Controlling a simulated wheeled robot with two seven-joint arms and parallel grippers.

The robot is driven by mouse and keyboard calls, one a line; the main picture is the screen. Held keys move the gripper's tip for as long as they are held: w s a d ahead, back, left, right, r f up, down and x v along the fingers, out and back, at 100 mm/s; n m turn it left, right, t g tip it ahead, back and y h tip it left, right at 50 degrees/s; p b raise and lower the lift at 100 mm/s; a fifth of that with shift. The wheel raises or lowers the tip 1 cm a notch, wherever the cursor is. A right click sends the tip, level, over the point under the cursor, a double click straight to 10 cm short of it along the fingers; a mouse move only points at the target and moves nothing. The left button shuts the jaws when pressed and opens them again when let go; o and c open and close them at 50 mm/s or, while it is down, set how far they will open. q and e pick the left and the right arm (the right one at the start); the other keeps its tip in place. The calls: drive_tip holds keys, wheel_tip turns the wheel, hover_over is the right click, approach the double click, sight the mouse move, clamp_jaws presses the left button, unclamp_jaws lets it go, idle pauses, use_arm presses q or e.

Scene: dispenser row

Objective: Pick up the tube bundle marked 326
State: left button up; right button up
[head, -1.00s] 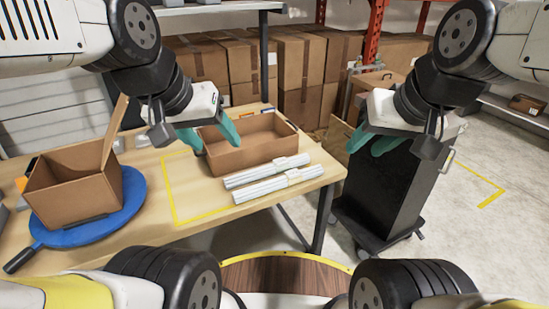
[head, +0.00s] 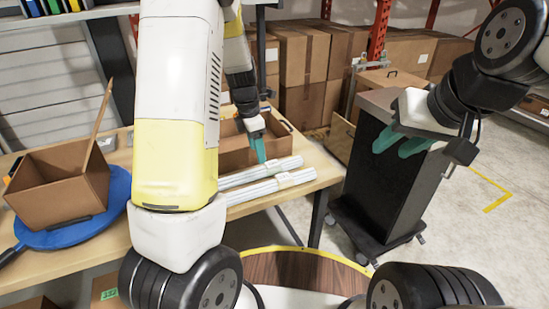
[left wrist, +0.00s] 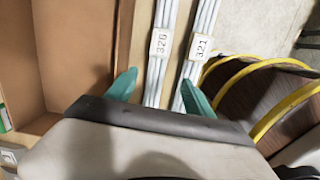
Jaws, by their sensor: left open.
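Two bundles of pale tubes lie side by side at the table's front right edge. In the left wrist view the bundle marked 326 (left wrist: 158,70) is nearer the carton, and the bundle marked 321 (left wrist: 207,20) is to its right. In the head view the 326 bundle (head: 279,167) is the far one and the 321 bundle (head: 284,182) the near one. My left gripper (head: 260,150) is open above them; in the left wrist view its fingers (left wrist: 156,89) stand either side of the 326 bundle, the right one over the 321 bundle. My right gripper (head: 401,146) is open and empty, away from the table.
An open carton (head: 285,133) stands just behind the bundles. Another open box (head: 60,190) sits on a blue round plate (head: 70,234) at the left. A black cabinet on wheels (head: 385,190) stands right of the table. Stacked cartons are behind.

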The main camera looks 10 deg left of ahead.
sight(259, 168)
use_arm(q)
drive_tip(key=shift+w+f+n, duration=0.25)
drive_tip(key=shift+f+n, duration=0.05)
drive_tip(key=shift+f, duration=0.55)
wheel_tip(259, 168, down, 7)
drive_tip(key=shift+w+d+r, duration=0.1)
clamp_jaws()
